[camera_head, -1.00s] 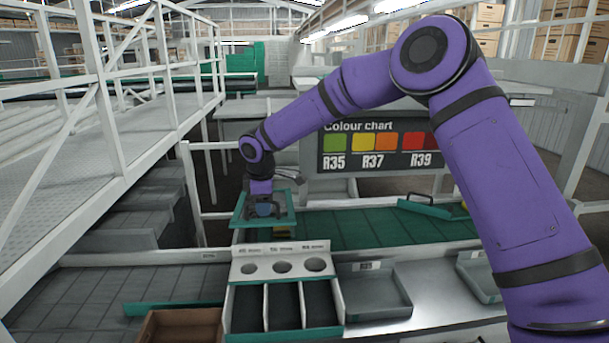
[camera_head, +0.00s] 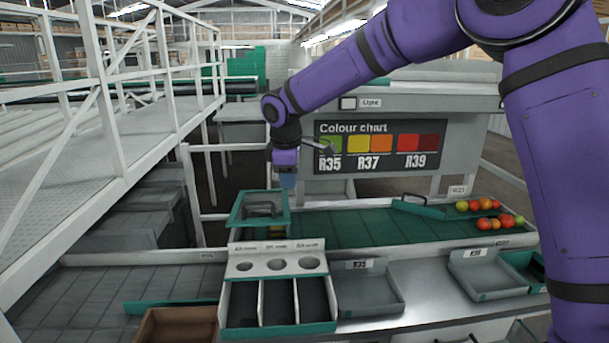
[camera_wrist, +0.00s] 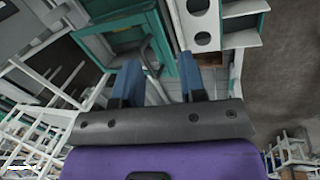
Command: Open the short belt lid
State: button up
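The short belt lid (camera_head: 284,208) is a teal frame with a grey middle and a dark bar handle (camera_head: 262,210). It sits over the left end of the green belt and looks roughly flat. My gripper (camera_head: 287,184) is above the lid's back right edge, apart from it and pointing down. In the wrist view, the two blue fingers of my gripper (camera_wrist: 160,64) stand wide apart with nothing held. The lid (camera_wrist: 162,18) and its bent handle (camera_wrist: 152,58) show beyond the fingers. Whether the lid is fully seated cannot be told.
The green belt (camera_head: 345,230) runs right to several tomatoes (camera_head: 498,222) and a second green part with a handle (camera_head: 420,208). A rack with three holes (camera_head: 320,245) and grey trays (camera_head: 370,292) stand in front. The colour chart board (camera_head: 375,147) stands behind.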

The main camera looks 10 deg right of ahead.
jog(key=shift+s+d+r+m, duration=0.15)
jog(key=shift+s+d+r, duration=0.1)
jog(key=shift+s+d, duration=0.2)
jog(key=shift+s+d+r+m, duration=0.15)
jog(key=shift+s+d+r, duration=0.15)
jog(key=shift+d, duration=0.25)
